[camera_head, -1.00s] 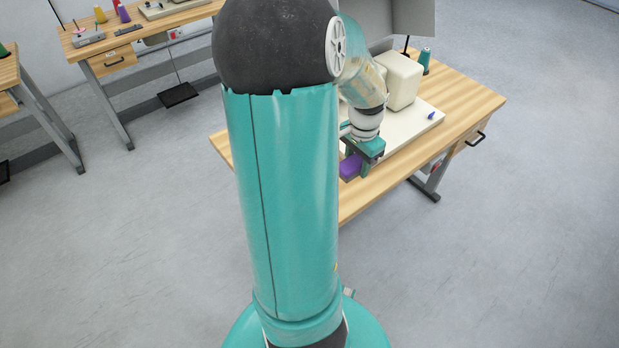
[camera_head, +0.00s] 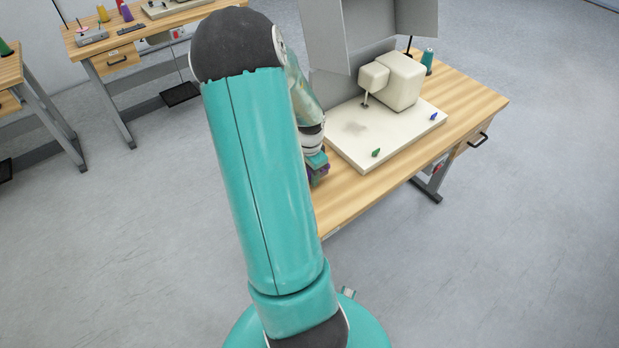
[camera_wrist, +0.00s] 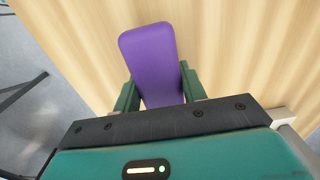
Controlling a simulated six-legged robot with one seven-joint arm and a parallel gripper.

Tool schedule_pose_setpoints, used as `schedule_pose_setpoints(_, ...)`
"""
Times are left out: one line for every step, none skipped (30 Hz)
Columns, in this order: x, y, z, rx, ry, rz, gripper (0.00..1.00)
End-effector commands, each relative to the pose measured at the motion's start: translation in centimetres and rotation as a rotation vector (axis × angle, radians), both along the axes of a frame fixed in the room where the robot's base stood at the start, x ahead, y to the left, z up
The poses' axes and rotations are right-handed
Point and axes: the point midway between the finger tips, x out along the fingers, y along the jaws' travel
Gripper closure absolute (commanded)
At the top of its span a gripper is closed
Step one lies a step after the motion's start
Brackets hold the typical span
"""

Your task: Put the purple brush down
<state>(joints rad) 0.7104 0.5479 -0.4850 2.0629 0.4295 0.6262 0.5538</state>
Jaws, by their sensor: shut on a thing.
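The purple brush (camera_wrist: 150,52) is between the two fingers of my gripper (camera_wrist: 157,92) in the wrist view, with its far end sticking out beyond them. Bare wooden tabletop (camera_wrist: 255,50) shows behind it. In the head view, my gripper (camera_head: 317,172) is at the left of the sewing table (camera_head: 360,205), beside the machine's white base. I cannot tell whether the brush touches the tabletop.
A cream sewing machine (camera_head: 402,82) stands on a white base plate (camera_head: 400,140). A green piece (camera_head: 376,153) and a blue piece (camera_head: 433,117) lie on the plate. A teal thread cone (camera_head: 427,62) stands behind. The table's front strip is clear.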

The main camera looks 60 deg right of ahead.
Motion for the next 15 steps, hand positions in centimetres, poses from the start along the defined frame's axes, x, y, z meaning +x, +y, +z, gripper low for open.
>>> schedule_pose_setpoints(-0.3, 0.0, -1.0, 0.004, 0.004, -0.003, 0.95)
schedule_pose_setpoints(-0.3, 0.0, -1.5, 0.004, 0.004, -0.004, 0.95)
schedule_pose_setpoints(-0.3, 0.0, -2.0, 0.002, 0.002, -0.005, 0.95)
schedule_pose_setpoints(-0.2, 0.0, -2.2, 0.002, 0.002, -0.004, 0.95)
schedule_pose_setpoints(-0.2, 0.0, -2.4, 0.002, 0.001, -0.003, 0.95)
schedule_pose_setpoints(-0.2, 0.0, -2.4, 0.002, 0.001, -0.002, 0.95)
schedule_pose_setpoints(-0.2, 0.0, -2.4, 0.0, 0.001, -0.001, 0.95)
schedule_pose_setpoints(-0.2, 0.0, -2.4, 0.0, 0.001, -0.001, 0.95)
schedule_pose_setpoints(-0.2, 0.0, -2.3, 0.0, 0.001, -0.001, 0.95)
schedule_pose_setpoints(-0.2, 0.0, -2.3, 0.0, 0.001, -0.001, 0.95)
schedule_pose_setpoints(-0.2, 0.0, -2.3, 0.0, 0.001, -0.001, 0.95)
schedule_pose_setpoints(-0.2, 0.0, -2.4, 0.0, 0.001, -0.001, 0.95)
schedule_pose_setpoints(-0.2, 0.0, -2.4, 0.001, 0.002, -0.002, 0.95)
schedule_pose_setpoints(-0.2, 0.0, -2.5, 0.001, 0.002, -0.001, 0.95)
schedule_pose_setpoints(-0.2, 0.0, -2.7, 0.001, 0.002, -0.001, 0.95)
